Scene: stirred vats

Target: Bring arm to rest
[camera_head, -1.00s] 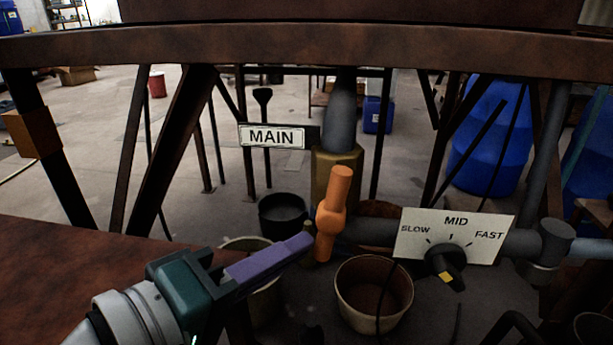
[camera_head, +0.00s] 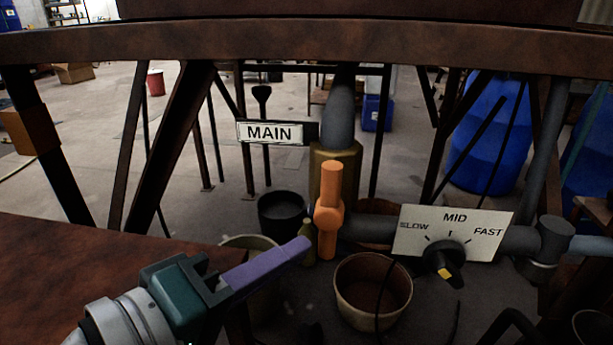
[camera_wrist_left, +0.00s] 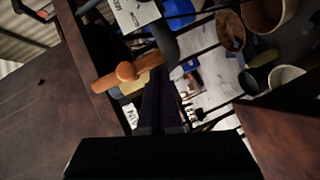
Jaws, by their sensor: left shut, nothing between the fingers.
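My left gripper (camera_head: 303,246) comes in from the lower left in the head view, its purple fingers shut and empty. The fingertips are close to the left of the orange valve handle (camera_head: 329,210), with what looks like a narrow gap. The handle stands nearly upright in front of the brass valve body on the grey pipe. In the left wrist view my shut fingers (camera_wrist_left: 163,85) point up the picture, beside the orange handle (camera_wrist_left: 127,71). My right gripper is not in view.
The "MAIN" sign (camera_head: 270,132) is left of the pipe. A SLOW/MID/FAST dial plate (camera_head: 420,228) with a black knob (camera_head: 445,262) is at right. Buckets (camera_head: 374,291) stand below. A rusty beam (camera_head: 230,45) crosses above. A brown tabletop (camera_head: 90,262) lies at left.

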